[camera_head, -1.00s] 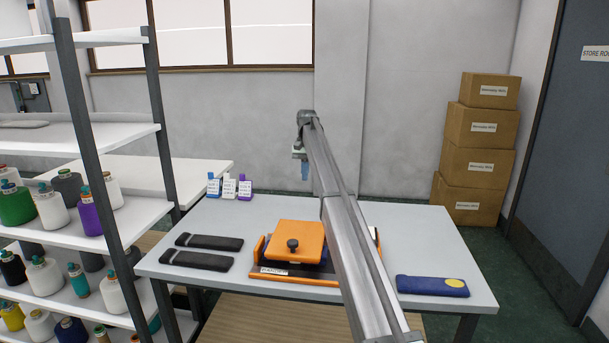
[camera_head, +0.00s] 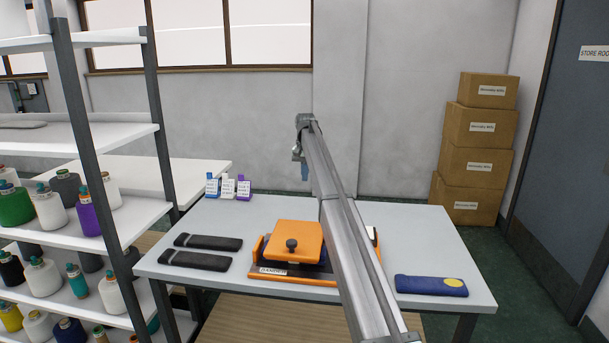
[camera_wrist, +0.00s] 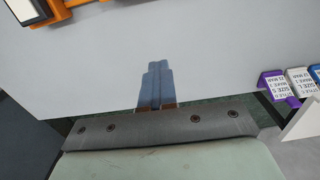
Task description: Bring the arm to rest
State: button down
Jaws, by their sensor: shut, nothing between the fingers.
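My gripper (camera_head: 305,172) hangs at the end of my arm, above the far part of the grey table (camera_head: 420,225), with its fingers pointing down. In the wrist view my gripper (camera_wrist: 157,68) shows its two blue-grey fingers side by side, shut and empty. The fingers are apart from every object on the table. My arm crosses the middle of the table and hides part of the orange fixture (camera_head: 294,242) with its black knob.
Two black cases (camera_head: 208,242) lie at the left and a blue case (camera_head: 431,285) at the right. Several labelled tags (camera_head: 228,188) stand at the back left edge. A yarn shelf (camera_head: 90,225) stands left; cardboard boxes (camera_head: 473,170) are stacked behind right.

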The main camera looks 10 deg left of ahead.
jog(key=shift+w+f, duration=0.1)
jog(key=c, duration=1.8)
grip_release()
jog(key=o, duration=1.1)
notch_tip(320, 180, up, 6)
